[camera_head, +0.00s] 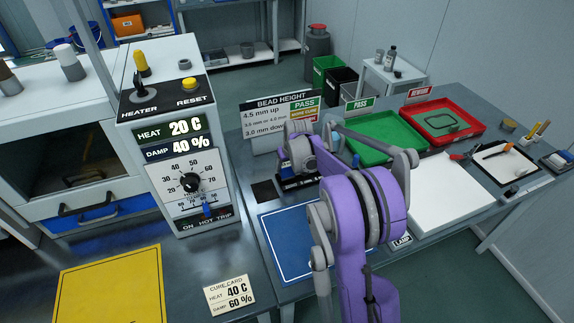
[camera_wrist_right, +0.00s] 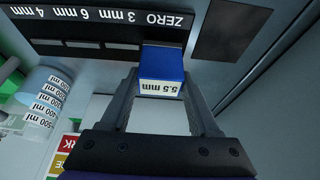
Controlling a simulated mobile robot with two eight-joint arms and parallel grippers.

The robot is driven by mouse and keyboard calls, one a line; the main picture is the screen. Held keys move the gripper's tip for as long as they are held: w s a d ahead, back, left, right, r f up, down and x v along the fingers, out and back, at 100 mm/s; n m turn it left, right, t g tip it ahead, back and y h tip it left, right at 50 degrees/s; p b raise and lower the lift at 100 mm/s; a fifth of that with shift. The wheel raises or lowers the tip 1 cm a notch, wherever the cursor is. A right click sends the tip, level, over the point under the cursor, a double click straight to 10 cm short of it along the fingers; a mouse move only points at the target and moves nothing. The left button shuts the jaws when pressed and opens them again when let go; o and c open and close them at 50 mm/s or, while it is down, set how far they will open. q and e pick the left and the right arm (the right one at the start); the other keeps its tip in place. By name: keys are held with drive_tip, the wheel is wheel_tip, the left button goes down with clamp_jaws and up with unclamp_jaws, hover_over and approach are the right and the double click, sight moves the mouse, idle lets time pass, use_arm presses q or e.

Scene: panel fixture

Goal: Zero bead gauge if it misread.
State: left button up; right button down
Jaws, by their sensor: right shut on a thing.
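In the right wrist view, a blue block (camera_wrist_right: 161,62) with a label reading 5.5 mm sits between my right gripper's (camera_wrist_right: 161,84) fingers. The gripper is shut on it. The block meets a dark strip (camera_wrist_right: 100,47) marked ZERO, 3 mm, 6 mm and 4 mm, and sits by the ZERO mark. In the head view my right gripper (camera_head: 303,170) is low in front of the bead height sign (camera_head: 268,122), and my arm partly hides the spot. The sign reads 4.5 mm up and 3.0 mm down, with PASS on it. My left gripper is not in view.
A green PASS tray (camera_head: 372,150) and a red REWORK tray (camera_head: 466,110) stand behind and right. A white board (camera_head: 440,200) and blue mat (camera_head: 282,255) lie on the bench. A heater panel (camera_head: 180,140) stands left, with a yellow mat (camera_head: 112,290) in front.

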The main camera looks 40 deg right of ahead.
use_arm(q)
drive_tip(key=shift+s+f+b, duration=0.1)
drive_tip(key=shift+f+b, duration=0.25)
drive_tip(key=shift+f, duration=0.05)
use_arm(e)
drive_tip(key=shift+f, duration=0.4)
idle(0.9)
drive_tip(key=shift+r+p, duration=1.95)
drive_tip(key=shift+r, duration=2.1)
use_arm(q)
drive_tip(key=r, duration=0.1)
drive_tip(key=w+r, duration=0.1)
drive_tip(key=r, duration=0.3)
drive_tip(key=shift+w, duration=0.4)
